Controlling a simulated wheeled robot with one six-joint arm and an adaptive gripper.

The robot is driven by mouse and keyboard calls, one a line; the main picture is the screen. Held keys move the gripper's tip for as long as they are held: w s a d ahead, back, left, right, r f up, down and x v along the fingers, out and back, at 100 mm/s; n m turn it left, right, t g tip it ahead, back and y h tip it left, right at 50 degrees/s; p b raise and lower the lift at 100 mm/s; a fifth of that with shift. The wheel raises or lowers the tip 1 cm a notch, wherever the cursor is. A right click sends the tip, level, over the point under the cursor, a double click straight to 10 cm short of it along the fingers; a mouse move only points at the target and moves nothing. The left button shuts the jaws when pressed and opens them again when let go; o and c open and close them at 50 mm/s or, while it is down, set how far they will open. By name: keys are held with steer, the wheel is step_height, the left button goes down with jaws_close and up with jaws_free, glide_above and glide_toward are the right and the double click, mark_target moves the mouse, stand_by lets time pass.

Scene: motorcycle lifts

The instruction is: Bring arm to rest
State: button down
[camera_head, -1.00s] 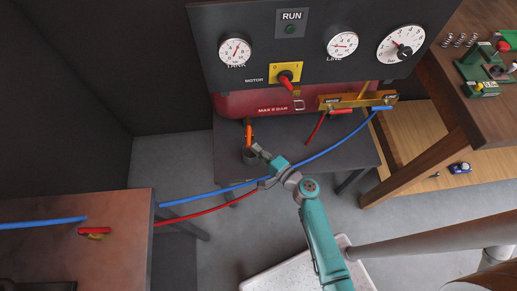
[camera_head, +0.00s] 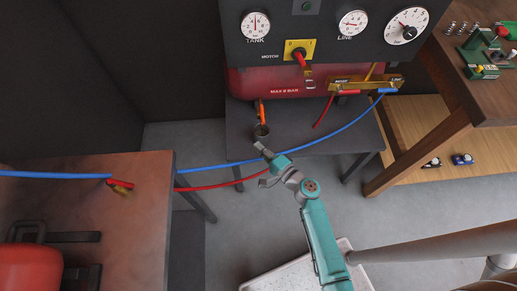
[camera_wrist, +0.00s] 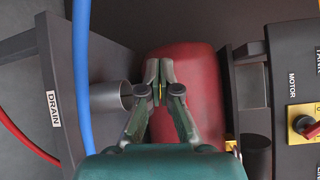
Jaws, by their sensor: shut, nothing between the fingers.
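My arm (camera_head: 318,235) is teal and reaches out from the lower middle of the head view. My gripper (camera_head: 258,147) is at its far end, over the front edge of the dark stand, close to a small grey cup (camera_head: 261,131). In the wrist view my gripper (camera_wrist: 162,75) has its two fingers together with nothing held. The red tank (camera_wrist: 190,75) lies behind the fingers there. The grey cup (camera_wrist: 126,95) is just left of them. Whether the fingers touch anything is hard to tell, but they look clear of it.
A blue hose (camera_head: 310,147) and a red hose (camera_head: 215,187) run near the arm. The gauge panel (camera_head: 330,55) rises behind. A brown table (camera_head: 140,215) stands at left and a wooden bench (camera_head: 480,100) at right. Open floor (camera_head: 235,235) lies between.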

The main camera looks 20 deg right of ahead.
stand_by(0.5)
steer(key=s+f+n+g+h, duration=0.1)
steer(key=s+n+g+h, duration=0.35)
steer(key=s, duration=1.95)
steer(key=s+r+n+t, duration=0.1)
steer(key=s+r+n, duration=0.5)
steer(key=r, duration=0.4)
steer(key=s+d+r+n+t+h, duration=0.1)
steer(key=s+r+n, duration=0.4)
steer(key=r, duration=0.5)
steer(key=shift+s+n+t, duration=0.35)
steer(key=shift+s+t, duration=0.2)
steer(key=shift+s, duration=0.45)
